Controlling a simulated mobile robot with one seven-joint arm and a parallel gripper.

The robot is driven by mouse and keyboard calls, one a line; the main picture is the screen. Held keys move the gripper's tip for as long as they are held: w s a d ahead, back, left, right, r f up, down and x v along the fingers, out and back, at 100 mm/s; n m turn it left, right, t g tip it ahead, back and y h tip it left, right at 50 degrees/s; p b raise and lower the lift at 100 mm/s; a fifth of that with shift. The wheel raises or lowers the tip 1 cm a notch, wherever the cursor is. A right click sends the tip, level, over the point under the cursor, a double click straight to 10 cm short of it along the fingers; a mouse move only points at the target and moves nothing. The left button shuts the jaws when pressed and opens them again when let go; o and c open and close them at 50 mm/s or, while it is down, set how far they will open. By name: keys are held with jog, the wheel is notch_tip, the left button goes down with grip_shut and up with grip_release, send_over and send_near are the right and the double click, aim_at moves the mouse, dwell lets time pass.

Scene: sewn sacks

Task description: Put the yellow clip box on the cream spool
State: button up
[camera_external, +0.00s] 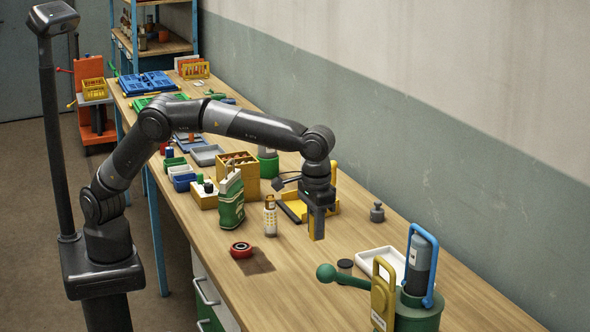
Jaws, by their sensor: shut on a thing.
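My gripper (318,232) points straight down above the middle of the workbench, shut on a small yellowish-tan block (318,226), which I take to be the yellow clip box. The fingers cover much of it, and its gap to the bench is hard to judge. I cannot single out the cream spool with certainty. A cream, dotted upright cylinder (270,218) with an orange-tan top stands left of my gripper, apart from it.
A green sack-like bag (231,203) and a yellow crate (239,176) stand left. A yellow-black stand (294,208) is close behind my gripper. A red round thing (241,250), dark jar (345,266), white tray (378,261) and green press (417,311) lie nearer.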

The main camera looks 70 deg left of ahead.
jog(key=s+d+r, duration=0.1)
jog(key=s+d, duration=0.1)
send_over(344, 263)
notch_tip(344, 263, down, 6)
jog(key=shift+f, duration=2.3)
jog(key=shift+f, duration=0.15)
jog(key=o, duration=1)
